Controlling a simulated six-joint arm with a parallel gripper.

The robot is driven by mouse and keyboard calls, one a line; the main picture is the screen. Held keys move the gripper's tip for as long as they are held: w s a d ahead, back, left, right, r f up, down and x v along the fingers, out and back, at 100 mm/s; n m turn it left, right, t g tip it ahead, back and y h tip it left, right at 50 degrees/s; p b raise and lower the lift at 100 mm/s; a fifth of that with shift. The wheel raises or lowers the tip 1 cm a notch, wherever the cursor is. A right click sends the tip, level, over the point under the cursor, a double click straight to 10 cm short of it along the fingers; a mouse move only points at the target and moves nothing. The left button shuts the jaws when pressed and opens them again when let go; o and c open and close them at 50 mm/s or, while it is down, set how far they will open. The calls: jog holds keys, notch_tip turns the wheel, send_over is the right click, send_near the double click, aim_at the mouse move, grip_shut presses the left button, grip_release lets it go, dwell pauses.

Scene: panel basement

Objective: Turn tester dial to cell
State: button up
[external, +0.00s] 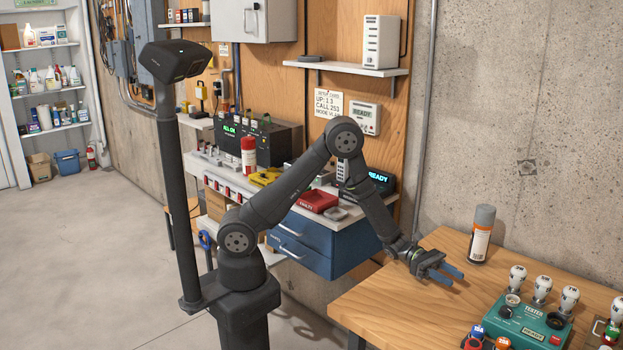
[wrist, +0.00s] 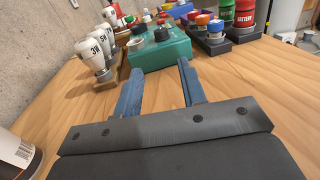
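The tester (external: 527,322) is a teal box on the wooden table at the right of the external view. I cannot read the dial's setting. My gripper (external: 452,275) is open and empty, with blue fingers, above the table and left of the tester. Its fingers (wrist: 158,80) point towards the tester and are apart from it.
White bulbs (external: 542,287) with labels stand behind the tester. A grey-capped spray can (external: 481,235) stands at the table's back. Coloured knobs or caps (external: 476,332) lie at the tester's front. The wooden table (external: 400,300) is clear between my gripper and the tester.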

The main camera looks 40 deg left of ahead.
aim_at(506, 312)
jog(key=d, duration=0.5)
jog(key=s+d, duration=0.1)
jog(key=d, duration=0.5)
jog(key=s+d, duration=0.1)
jog(key=d, duration=0.4)
jog(key=shift+s+d, duration=0.25)
jog(key=shift+d, duration=0.15)
jog(key=c, duration=0.7)
jog(key=shift+w+m+g, duration=0.1)
jog(key=shift+m+g, duration=0.6)
jog(key=shift+g, duration=0.4)
jog(key=o, duration=0.7)
